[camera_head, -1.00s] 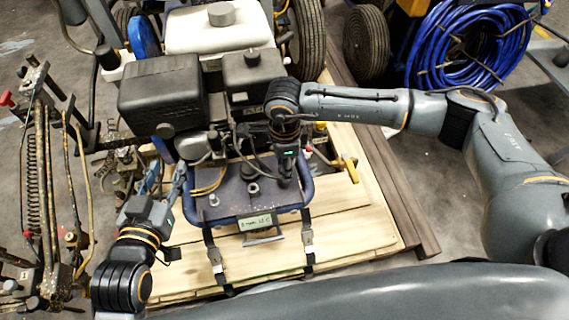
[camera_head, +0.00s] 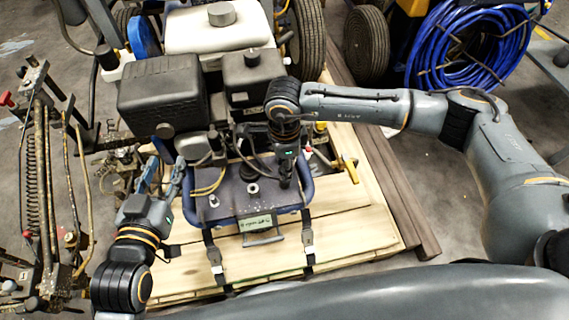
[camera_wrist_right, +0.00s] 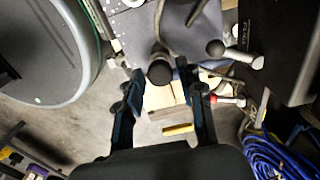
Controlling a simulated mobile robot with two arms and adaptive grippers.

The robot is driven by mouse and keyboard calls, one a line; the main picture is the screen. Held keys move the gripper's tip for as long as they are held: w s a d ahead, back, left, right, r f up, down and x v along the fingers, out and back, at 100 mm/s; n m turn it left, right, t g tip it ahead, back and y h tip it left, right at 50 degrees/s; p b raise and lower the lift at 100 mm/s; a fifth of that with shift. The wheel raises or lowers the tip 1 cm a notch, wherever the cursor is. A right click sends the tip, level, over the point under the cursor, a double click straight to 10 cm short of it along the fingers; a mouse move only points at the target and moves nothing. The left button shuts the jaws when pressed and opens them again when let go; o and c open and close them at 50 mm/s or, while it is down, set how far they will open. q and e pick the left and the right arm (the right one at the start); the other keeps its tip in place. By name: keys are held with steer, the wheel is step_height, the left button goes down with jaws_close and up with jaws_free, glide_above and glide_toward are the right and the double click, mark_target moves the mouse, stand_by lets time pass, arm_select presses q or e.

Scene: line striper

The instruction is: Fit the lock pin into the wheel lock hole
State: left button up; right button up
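The line striper (camera_head: 232,200) stands on a wooden pallet, its dark deck plate framed by a blue tube. My right gripper (camera_head: 286,180) points down at the right part of this deck. In the right wrist view its two fingers (camera_wrist_right: 163,98) are apart, with a black round knob (camera_wrist_right: 160,70) showing between or beyond them; contact cannot be told. My left gripper (camera_head: 166,178) is at the deck's left side, its blue fingers apart and nothing clear between them. I cannot make out the lock pin or the wheel lock hole for certain.
The black engine (camera_head: 162,92) and white tank (camera_head: 218,30) rise behind the deck. Rods and a spring frame (camera_head: 45,170) stand at the left. A yellow-handled part (camera_head: 350,170) lies at the deck's right. Bare pallet boards (camera_head: 350,225) show at the front right.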

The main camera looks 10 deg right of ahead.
jaws_close()
arm_select(q)
steer(key=shift+d, duration=0.1)
steer(key=shift+f, duration=0.1)
arm_select(e)
steer(key=shift+r, duration=0.15)
arm_select(q)
steer(key=shift+s+f+g, duration=0.1)
steer(key=shift+f+g, duration=0.15)
steer(key=shift+g, duration=0.05)
arm_select(e)
steer(key=shift+r, duration=0.1)
arm_select(q)
steer(key=shift+f, duration=0.1)
steer(key=shift+s+a+f+g+y, duration=0.25)
steer(key=shift+f+g+y, duration=0.05)
steer(key=shift+f, duration=0.2)
arm_select(e)
steer(key=shift+r, duration=0.25)
arm_select(q)
steer(key=shift+p, duration=0.3)
steer(key=shift+s+f, duration=0.15)
steer(key=shift+f, duration=0.15)
arm_select(e)
steer(key=shift+r, duration=0.1)
arm_select(q)
steer(key=shift+a+g, duration=0.1)
steer(key=shift+g, duration=0.2)
arm_select(e)
steer(key=shift+r, duration=0.1)
